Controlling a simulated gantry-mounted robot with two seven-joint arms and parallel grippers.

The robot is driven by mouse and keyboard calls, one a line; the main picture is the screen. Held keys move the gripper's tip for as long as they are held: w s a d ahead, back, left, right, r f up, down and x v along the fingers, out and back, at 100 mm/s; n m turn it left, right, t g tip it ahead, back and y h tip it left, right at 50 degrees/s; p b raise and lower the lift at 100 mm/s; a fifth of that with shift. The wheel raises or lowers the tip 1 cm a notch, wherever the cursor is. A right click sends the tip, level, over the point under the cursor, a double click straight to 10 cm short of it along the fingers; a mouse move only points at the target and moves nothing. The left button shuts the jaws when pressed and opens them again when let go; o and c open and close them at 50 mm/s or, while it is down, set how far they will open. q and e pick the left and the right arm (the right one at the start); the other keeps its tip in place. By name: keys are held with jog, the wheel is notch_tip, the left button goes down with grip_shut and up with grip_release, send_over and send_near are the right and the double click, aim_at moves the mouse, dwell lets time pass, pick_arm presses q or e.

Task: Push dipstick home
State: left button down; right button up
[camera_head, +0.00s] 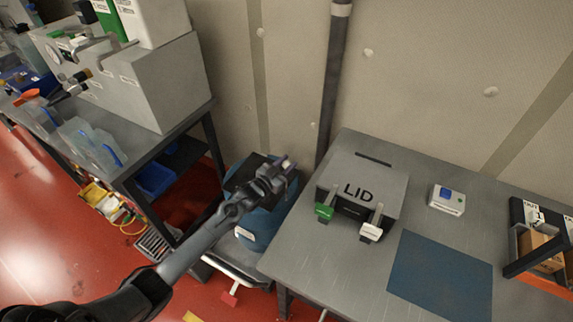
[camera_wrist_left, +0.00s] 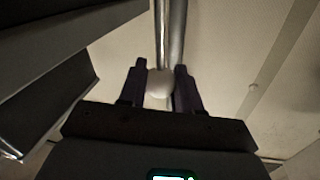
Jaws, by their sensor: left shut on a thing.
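My left gripper (camera_head: 284,171) is over a blue drum-like container (camera_head: 262,228) with a dark top, between the two benches. In the left wrist view its dark fingers (camera_wrist_left: 160,88) are shut on a pale rounded knob (camera_wrist_left: 158,92), apparently the dipstick's top. The gripper hides most of the dipstick, so I cannot tell how deep it sits or whether it is in its hole. My right gripper is not in view.
A grey box marked LID (camera_head: 375,180), with green and white tabs, stands on the right bench (camera_head: 340,260). A blue mat (camera_head: 440,275) and a small white device (camera_head: 447,200) lie right of it. The left bench holds grey equipment (camera_head: 130,85). A dark vertical pipe (camera_head: 334,80) stands behind.

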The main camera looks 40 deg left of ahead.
aim_at(268, 211)
pick_arm(q)
notch_tip(268, 211, down, 16)
jog(key=b, duration=1.1)
jog(key=shift+f, duration=0.25)
jog(key=shift+s, duration=0.1)
jog(key=shift+f, duration=0.15)
jog(key=c, duration=1.1)
grip_release()
jog(key=o, duration=0.3)
jog(key=shift+s+r, duration=0.2)
jog(key=shift+s, duration=0.3)
jog(key=s+p, duration=0.2)
jog(key=s, duration=0.7)
jog(key=shift+s, duration=0.35)
